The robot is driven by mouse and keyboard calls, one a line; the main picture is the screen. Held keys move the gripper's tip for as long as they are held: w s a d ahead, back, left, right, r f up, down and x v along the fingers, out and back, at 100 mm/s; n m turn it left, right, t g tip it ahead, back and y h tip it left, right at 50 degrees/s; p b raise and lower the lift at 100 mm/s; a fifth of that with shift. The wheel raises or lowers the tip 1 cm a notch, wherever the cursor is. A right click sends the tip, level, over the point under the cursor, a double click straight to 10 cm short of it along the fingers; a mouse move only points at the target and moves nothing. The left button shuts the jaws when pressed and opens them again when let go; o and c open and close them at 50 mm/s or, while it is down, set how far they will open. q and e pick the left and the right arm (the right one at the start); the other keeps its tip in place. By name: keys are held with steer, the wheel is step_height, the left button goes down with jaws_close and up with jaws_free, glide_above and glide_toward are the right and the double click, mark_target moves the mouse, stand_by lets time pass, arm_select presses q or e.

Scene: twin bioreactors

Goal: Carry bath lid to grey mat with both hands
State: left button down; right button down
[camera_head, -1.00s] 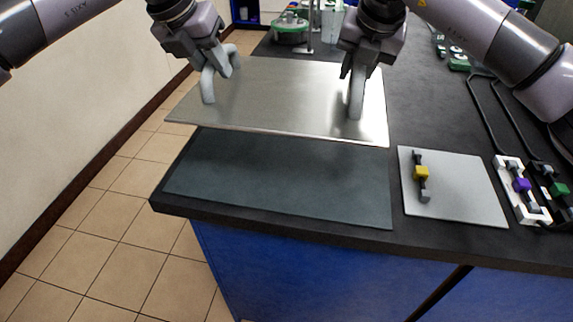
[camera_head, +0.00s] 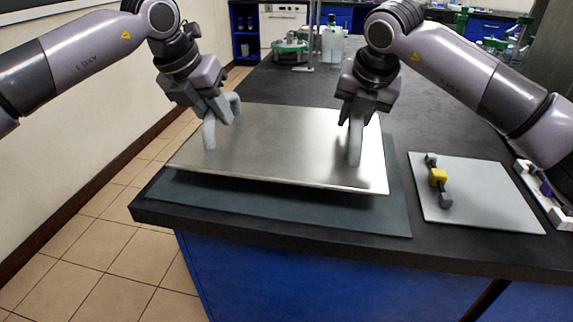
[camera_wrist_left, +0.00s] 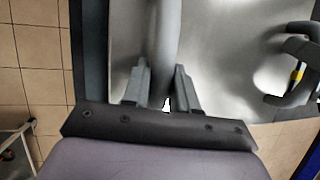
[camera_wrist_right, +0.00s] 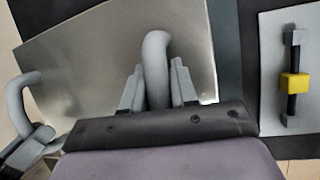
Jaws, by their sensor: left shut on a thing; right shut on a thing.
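The bath lid (camera_head: 285,150) is a flat silvery metal sheet with two grey arched handles. My left gripper (camera_head: 215,108) is shut on the left handle, which also shows in the left wrist view (camera_wrist_left: 164,45). My right gripper (camera_head: 357,108) is shut on the right handle, which also shows in the right wrist view (camera_wrist_right: 156,65). The lid is roughly level over the grey mat (camera_head: 300,216), a dark grey-blue rectangle on the black bench. The mat shows along the front and right of the lid; the rest is hidden.
A light grey plate (camera_head: 490,205) with a yellow and black clamp-like part (camera_head: 438,178) lies right of the mat. A white holder (camera_head: 545,197) is beyond it. Green and clear labware (camera_head: 291,50) stands at the back. The bench's front and left edges are close to the mat.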

mark_target(220, 137)
arm_select(q)
steer(key=shift+d, duration=0.1)
arm_select(e)
steer(key=shift+f, duration=0.1)
stand_by(0.3)
